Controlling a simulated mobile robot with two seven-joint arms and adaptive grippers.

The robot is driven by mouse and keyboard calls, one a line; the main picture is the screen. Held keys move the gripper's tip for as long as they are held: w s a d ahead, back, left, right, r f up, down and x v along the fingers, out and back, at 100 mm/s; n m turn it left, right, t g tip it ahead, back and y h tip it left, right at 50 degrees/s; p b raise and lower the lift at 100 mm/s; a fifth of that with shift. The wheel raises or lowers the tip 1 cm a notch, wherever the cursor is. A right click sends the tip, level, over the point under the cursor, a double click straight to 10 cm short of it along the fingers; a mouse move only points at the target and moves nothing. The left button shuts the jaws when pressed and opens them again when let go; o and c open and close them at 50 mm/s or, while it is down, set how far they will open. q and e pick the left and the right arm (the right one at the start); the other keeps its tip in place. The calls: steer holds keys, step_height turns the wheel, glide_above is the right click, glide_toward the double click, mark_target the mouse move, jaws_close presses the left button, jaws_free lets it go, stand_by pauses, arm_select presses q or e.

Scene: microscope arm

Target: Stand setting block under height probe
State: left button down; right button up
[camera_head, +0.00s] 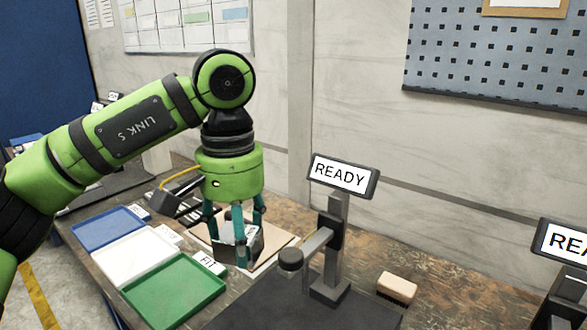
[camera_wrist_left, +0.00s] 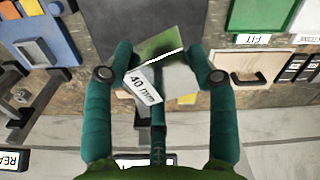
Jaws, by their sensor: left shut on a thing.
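My left gripper (camera_head: 238,258) comes down from above and is shut on a setting block (camera_head: 236,240), with its fingers around the block's sides. In the left wrist view the block (camera_wrist_left: 162,48) has shiny faces and a white label reading "40 mm", and sits tilted between the fingers of the gripper (camera_wrist_left: 160,78). The height probe (camera_head: 290,259) sits on an arm of a grey stand to the right of the gripper, below a display reading "READY" (camera_head: 344,176). The block is apart from the probe, to its left. My right gripper is not in view.
Blue (camera_head: 108,228), white (camera_head: 140,257) and green (camera_head: 175,290) trays lie at the left of the bench. A tan board (camera_head: 279,245) lies beneath the gripper. A dark mat (camera_head: 300,312) lies in front of the stand. A brush (camera_head: 397,288) and a second "READY" display (camera_head: 565,243) are right.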

arm_select(q)
steer(key=s+a+f+n, duration=0.1)
steer(key=s+a+f, duration=0.2)
steer(key=f, duration=0.7)
steer(key=s+a+f, duration=0.3)
steer(key=a+f, duration=0.1)
steer(key=f, duration=0.7)
steer(key=shift+s+a+f+n, duration=0.2)
steer(key=shift+f+n, duration=0.1)
steer(key=shift+n, duration=0.1)
steer(key=shift+w, duration=0.1)
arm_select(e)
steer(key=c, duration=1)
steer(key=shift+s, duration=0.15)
